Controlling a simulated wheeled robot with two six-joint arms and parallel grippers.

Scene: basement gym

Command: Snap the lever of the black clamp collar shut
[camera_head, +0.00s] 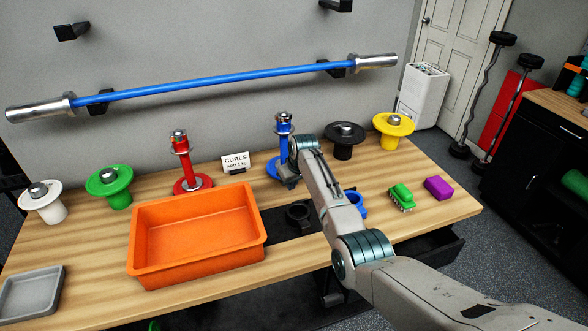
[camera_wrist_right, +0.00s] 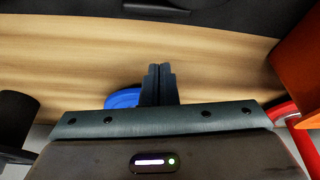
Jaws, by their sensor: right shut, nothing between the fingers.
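The black clamp collar (camera_head: 298,214) lies on the dark mat (camera_head: 285,232) right of the orange bin, partly beside my right arm. Its lever is too small and dark to make out. My right gripper (camera_head: 288,183) is beyond the collar, close to the base of the blue post, and apart from the collar. In the right wrist view my right gripper (camera_wrist_right: 158,84) has both fingers together with nothing between them, above bare wood. The collar cannot be made out surely there. My left gripper is out of view.
The blue collar (camera_head: 356,204) sits just right of my arm. The orange bin (camera_head: 197,243), blue post (camera_head: 283,135) and red post (camera_head: 182,160) stand nearby.

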